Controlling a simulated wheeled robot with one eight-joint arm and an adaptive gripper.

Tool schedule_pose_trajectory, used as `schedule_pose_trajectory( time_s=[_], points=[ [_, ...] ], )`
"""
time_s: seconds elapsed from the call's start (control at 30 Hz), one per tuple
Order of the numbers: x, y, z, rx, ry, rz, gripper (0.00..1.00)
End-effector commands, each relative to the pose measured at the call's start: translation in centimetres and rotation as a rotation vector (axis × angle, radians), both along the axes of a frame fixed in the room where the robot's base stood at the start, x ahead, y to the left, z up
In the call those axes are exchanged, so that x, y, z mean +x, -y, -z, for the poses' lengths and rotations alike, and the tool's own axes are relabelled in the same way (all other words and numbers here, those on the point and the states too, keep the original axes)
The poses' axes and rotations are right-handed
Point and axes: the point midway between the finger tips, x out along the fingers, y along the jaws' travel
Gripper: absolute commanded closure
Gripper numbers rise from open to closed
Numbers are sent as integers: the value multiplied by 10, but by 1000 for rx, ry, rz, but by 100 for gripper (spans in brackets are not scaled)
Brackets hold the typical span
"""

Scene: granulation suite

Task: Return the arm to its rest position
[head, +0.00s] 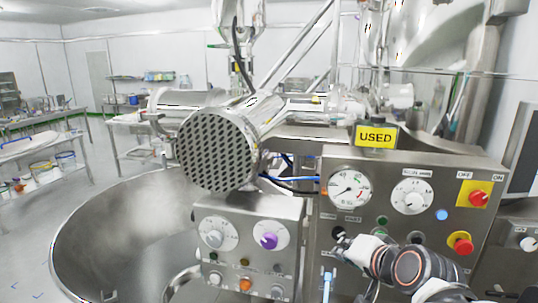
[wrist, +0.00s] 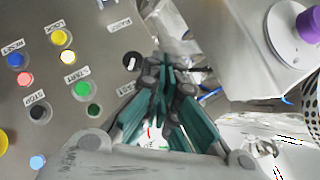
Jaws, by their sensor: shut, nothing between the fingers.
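My gripper (head: 343,243) is in front of the lower part of the steel control panel (head: 335,165) in the head view, with my dark and white arm reaching in from the bottom right. In the wrist view its green fingers (wrist: 166,72) are shut together with nothing between them. The fingertips point toward the panel face, near a black switch (wrist: 132,61). I cannot tell whether they touch it. My arm hides part of the panel's lower controls in the head view.
A smaller box with dials (head: 240,240) stands to the left, beside a large steel bowl (head: 75,245). A perforated drum end (head: 215,150) is above it. A yellow USED sign (head: 376,137) sits on top of the panel. A red emergency button (head: 460,244) is close right of my arm.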

Motion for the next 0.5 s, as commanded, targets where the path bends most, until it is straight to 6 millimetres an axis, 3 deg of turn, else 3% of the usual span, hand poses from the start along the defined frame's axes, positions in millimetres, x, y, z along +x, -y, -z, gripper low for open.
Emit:
schedule_pose_trajectory(
  time_s=[0.03, 0.3, 0.5],
  points=[
    [-16, -3, 16, -55, -26, -34, 100],
    [-99, 7, 87, -404, -181, -215, 100],
    [-146, 22, 120, -584, -273, -306, 100]
  ],
)
